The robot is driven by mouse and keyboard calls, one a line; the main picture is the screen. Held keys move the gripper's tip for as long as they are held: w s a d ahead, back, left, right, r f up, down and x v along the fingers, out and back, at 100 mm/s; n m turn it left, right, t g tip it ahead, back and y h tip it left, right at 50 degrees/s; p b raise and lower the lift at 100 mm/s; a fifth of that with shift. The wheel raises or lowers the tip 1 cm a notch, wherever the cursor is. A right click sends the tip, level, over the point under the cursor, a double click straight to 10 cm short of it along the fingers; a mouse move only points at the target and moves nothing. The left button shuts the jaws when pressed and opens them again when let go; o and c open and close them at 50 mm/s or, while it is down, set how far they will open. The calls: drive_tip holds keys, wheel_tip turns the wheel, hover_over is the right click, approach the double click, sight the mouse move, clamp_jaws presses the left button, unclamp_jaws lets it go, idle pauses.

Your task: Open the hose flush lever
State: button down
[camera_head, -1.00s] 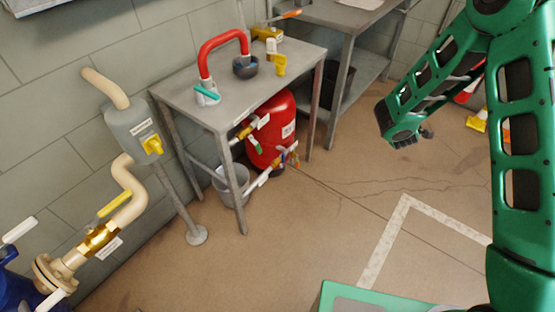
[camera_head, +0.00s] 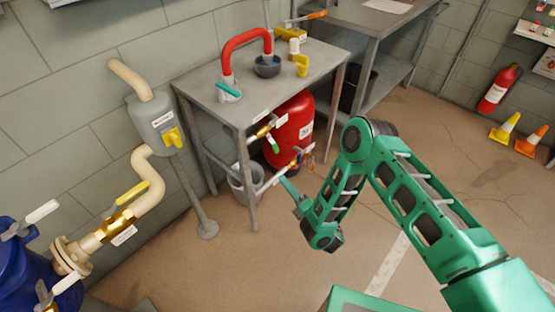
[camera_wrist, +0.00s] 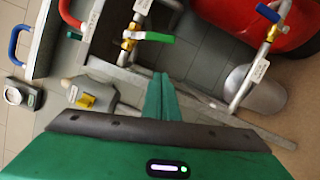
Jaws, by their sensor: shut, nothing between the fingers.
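Several valve levers are in view, and the labels are too small to read, so I cannot tell which is the hose flush lever. A green lever (camera_head: 273,146) sits on a brass valve (camera_head: 264,131) below the table top, beside the red tank (camera_head: 293,120). The wrist view shows this green lever (camera_wrist: 152,37) ahead of my fingers, and a blue lever (camera_wrist: 267,12) on a pipe further right. My gripper (camera_head: 289,187) is in front of the tank's lower pipe. Its fingers (camera_wrist: 162,95) are together and empty, apart from the green lever.
A metal table (camera_head: 213,101) stands over the tank, its legs close to my gripper. A grey bucket (camera_head: 243,186) is under it. Floor in front is clear.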

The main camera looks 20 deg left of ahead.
sight(273, 144)
drive_tip(key=shift+s+a+f, duration=0.1)
drive_tip(key=shift+s+a, duration=0.05)
drive_tip(key=shift+s, duration=0.2)
drive_tip(key=w+a+r, duration=0.2)
drive_tip(key=w+a, duration=0.4)
drive_tip(key=w, duration=0.3)
drive_tip(key=shift+w+a, duration=0.25)
drive_tip(key=shift+a, duration=0.1)
drive_tip(key=shift+s+a+f+g, duration=0.1)
drive_tip(key=shift+a+g, duration=0.05)
drive_tip(key=shift+g, duration=0.15)
drive_tip(key=shift+n, duration=0.3)
